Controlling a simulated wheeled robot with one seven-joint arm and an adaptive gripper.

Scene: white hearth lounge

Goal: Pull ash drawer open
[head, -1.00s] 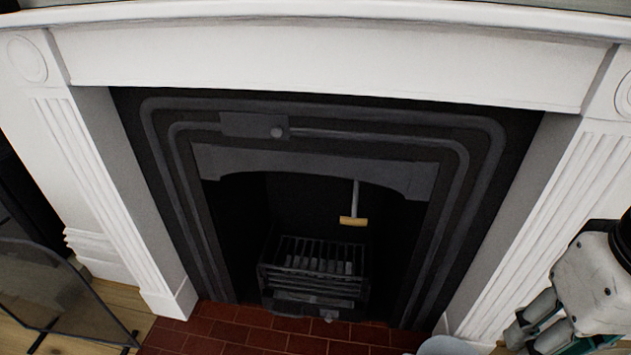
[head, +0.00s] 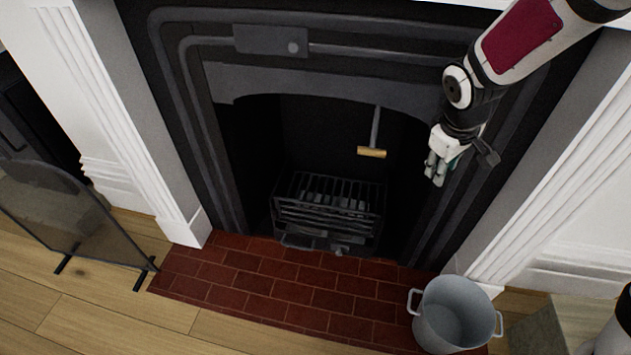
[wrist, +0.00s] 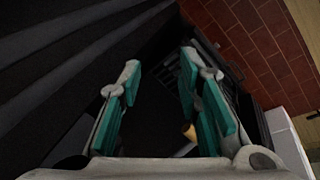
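The ash drawer (head: 314,244) shows as a low dark front with a small knob under the grate (head: 328,208), inside the black fireplace. It is dim, and I cannot tell whether it stands out at all. My gripper (head: 436,172) is in front of the fireplace opening's right side, above and to the right of the grate, apart from it. In the wrist view my gripper (wrist: 160,92) has its teal-padded fingers spread with nothing between the tips. The grate (wrist: 212,62) is partly hidden behind the right finger there.
A brass-ended handle (head: 372,152) hangs in the opening, left of my gripper. A grey metal bucket (head: 455,318) stands at the hearth's right front. A fire screen (head: 82,215) stands at left. The red brick hearth (head: 270,285) is clear in the middle.

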